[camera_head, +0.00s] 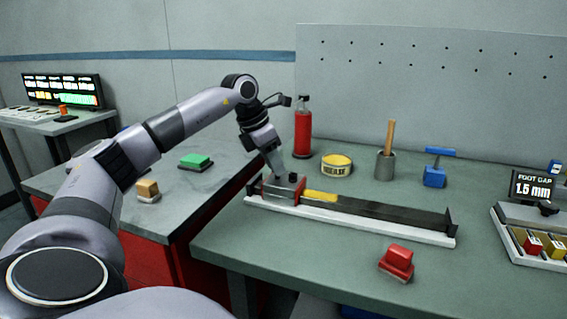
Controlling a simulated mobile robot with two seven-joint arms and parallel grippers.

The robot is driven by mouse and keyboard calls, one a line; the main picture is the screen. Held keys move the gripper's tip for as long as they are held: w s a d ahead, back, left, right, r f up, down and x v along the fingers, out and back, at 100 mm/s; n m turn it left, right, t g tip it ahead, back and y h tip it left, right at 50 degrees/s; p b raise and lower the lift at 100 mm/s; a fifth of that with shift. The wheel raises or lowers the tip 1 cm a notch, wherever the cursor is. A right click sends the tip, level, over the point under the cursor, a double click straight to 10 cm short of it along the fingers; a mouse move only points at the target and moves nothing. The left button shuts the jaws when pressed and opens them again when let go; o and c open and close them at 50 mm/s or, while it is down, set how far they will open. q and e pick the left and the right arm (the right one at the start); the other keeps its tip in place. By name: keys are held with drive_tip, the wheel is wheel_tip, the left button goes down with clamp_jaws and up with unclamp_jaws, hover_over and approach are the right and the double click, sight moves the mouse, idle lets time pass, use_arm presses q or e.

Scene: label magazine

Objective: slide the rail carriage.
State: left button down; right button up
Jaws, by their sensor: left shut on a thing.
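The rail (380,211) is a long dark bar on a white base, lying across the green workbench with upright dark end stops. The carriage (279,191), grey with red edges and a dark knob on top, sits near the rail's left end. A yellow stretch (320,197) of the rail shows just right of it. My left gripper (281,176) reaches down from above and is shut at the top of the carriage, by the knob. The fingertips are small here and partly hide what they hold. My right gripper is not in view.
Behind the rail stand a red extinguisher-like bottle (303,130), a yellow grease tin (337,165), a grey pot with a wooden handle (385,163) and a blue tool (435,170). A red block-like tool (397,262) lies in front. A gauge display (533,187) stands at right.

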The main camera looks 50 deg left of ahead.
use_arm(q)
drive_tip(key=c, duration=0.8)
unclamp_jaws()
drive_tip(key=shift+c, duration=0.2)
drive_tip(key=v, duration=0.7)
drive_tip(key=shift+p, duration=0.4)
drive_tip(key=shift+s, duration=0.15)
